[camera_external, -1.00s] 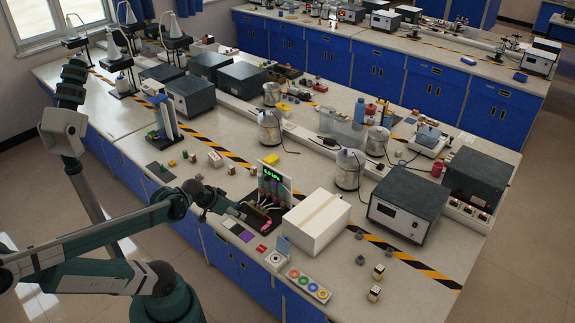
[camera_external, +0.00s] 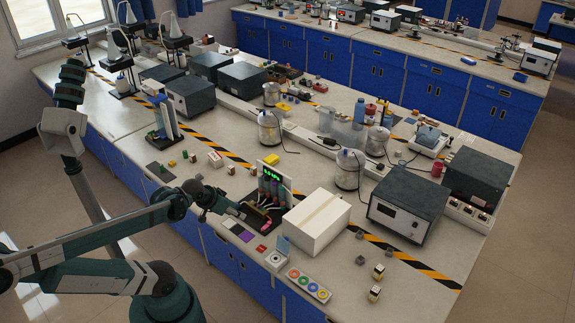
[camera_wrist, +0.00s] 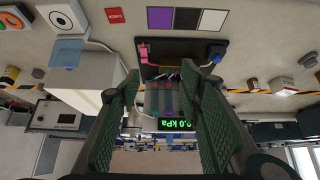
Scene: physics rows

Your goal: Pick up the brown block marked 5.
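Several small blocks stand on the bench in the external view, including brownish ones at the front right (camera_external: 379,271) (camera_external: 374,293). Their marks are too small to read, so I cannot tell which is the block marked 5. My gripper (camera_external: 248,214) is low over the front of the bench, in front of a stand with a green display (camera_external: 271,175). In the wrist view my gripper (camera_wrist: 160,85) has its two dark green fingers wide apart, with no block held between them. The stand's display (camera_wrist: 188,122) shows between the fingers.
A white box (camera_external: 317,224) stands just right of my gripper. A panel of coloured rings (camera_external: 308,285) and a purple square (camera_external: 246,236) lie near the front edge. A dark instrument box (camera_external: 408,206) stands farther right. The front right bench has free room around the blocks.

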